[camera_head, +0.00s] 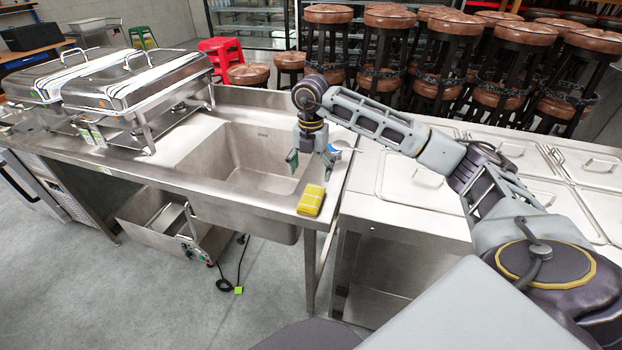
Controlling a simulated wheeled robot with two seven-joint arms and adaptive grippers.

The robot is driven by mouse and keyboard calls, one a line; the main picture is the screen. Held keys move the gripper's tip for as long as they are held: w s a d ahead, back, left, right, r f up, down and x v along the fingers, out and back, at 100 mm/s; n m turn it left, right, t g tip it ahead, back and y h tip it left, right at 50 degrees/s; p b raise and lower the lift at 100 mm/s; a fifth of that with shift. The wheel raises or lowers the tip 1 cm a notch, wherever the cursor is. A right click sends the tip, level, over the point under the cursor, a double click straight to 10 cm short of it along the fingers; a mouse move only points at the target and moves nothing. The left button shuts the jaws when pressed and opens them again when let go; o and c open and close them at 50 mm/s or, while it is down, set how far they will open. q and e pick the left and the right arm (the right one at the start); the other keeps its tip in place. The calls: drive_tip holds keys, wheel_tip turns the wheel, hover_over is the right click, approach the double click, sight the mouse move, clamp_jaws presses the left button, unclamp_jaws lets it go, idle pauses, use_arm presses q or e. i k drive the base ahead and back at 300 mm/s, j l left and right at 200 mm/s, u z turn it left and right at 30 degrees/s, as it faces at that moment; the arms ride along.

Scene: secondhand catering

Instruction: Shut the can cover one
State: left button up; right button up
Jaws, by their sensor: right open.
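Several flat metal covers with handles lie on the steel counter at the right. One cover (402,190) is partly behind my right arm, and another cover (600,168) is at the far right. Those I see look flat; I cannot tell which is cover one, and my arm hides parts of them. My right gripper (310,164) is open and empty, pointing down over the right edge of the sink, left of the covers. It appears apart from the yellow sponge (311,200) near it. My left gripper is not in view.
A steel sink (250,165) sits in the counter. Two chafing dishes with shiny lids (140,78) stand at the left. A small blue and white item (334,148) is beside my right gripper. Brown stools (455,24) are crowded behind the counter.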

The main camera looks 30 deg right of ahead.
sight(340, 145)
drive_tip(key=z, duration=1.3)
